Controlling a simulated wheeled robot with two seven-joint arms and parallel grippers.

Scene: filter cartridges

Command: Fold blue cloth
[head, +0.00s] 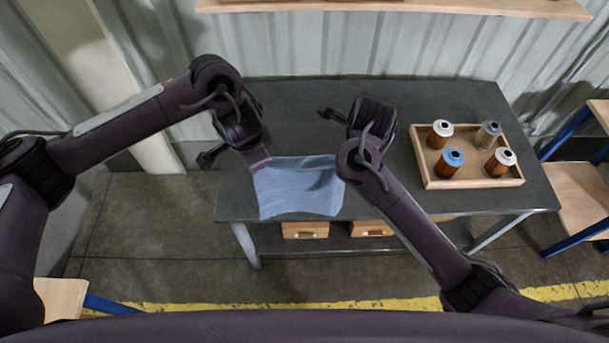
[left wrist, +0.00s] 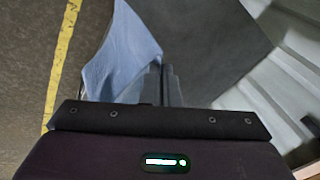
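The blue cloth (head: 298,190) lies near the front left of the dark table, its near edge at the table's front edge. It has a shaded crease toward its far right part. My left gripper (head: 259,161) is at the cloth's far left corner. In the left wrist view its fingers (left wrist: 171,84) are close together, with the cloth (left wrist: 122,52) running up to them, and they appear shut on its edge. My right gripper (head: 368,115) is above the table, beyond the cloth's right side.
A wooden tray (head: 473,184) with several filter cartridges (head: 451,161) stands on the right of the dark table (head: 290,105). The table's far middle is clear. Wooden boxes (head: 305,230) sit below the tabletop. A corrugated wall stands behind.

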